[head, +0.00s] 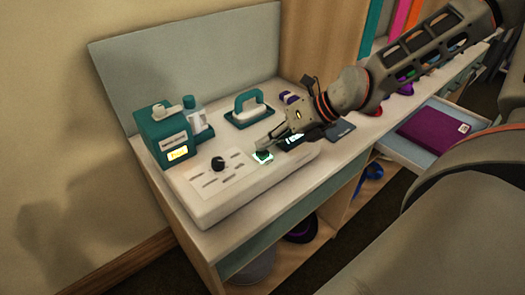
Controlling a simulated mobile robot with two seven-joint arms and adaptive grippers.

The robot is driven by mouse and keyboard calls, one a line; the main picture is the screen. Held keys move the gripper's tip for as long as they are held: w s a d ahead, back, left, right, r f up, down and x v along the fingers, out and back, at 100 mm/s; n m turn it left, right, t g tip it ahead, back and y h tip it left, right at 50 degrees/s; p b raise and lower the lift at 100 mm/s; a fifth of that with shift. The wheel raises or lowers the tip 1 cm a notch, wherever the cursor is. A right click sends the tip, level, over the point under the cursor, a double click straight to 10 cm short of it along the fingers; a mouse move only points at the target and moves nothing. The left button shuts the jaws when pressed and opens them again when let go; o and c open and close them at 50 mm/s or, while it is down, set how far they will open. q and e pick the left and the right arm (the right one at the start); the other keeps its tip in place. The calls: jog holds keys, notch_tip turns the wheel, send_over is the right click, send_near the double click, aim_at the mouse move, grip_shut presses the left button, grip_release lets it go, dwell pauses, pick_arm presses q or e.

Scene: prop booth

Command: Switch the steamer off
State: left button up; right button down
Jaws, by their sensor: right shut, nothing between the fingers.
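A long white console (225,190) lies along the front of the table, with a black knob (218,163), rows of dark markings and a small display (294,141). A switch (262,157) with a green glow sits on its top. My right gripper (264,147) is shut and empty, with its fingertips just above and behind this switch; I cannot tell if they touch it. A teal box (162,137) with a lit yellow screen stands behind the console. I cannot tell for sure which device is the steamer. My left gripper is not in view.
A clear bottle (195,118) and a teal iron-like thing (249,104) stand behind the console. A dark flat pad (340,130) lies right of my gripper. An open drawer (398,150) at right holds a purple book (432,137). A grey panel (185,60) backs the table.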

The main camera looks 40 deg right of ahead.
aim_at(265, 152)
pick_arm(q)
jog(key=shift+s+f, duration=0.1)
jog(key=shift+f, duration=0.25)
pick_arm(e)
jog(key=shift+f, duration=0.35)
jog(key=shift+r, duration=0.1)
dwell(0.4)
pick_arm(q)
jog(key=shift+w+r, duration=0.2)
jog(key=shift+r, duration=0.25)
pick_arm(e)
jog(key=shift+r, duration=0.75)
jog(key=shift+r+p, duration=1.1)
jog(key=shift+r, duration=1.45)
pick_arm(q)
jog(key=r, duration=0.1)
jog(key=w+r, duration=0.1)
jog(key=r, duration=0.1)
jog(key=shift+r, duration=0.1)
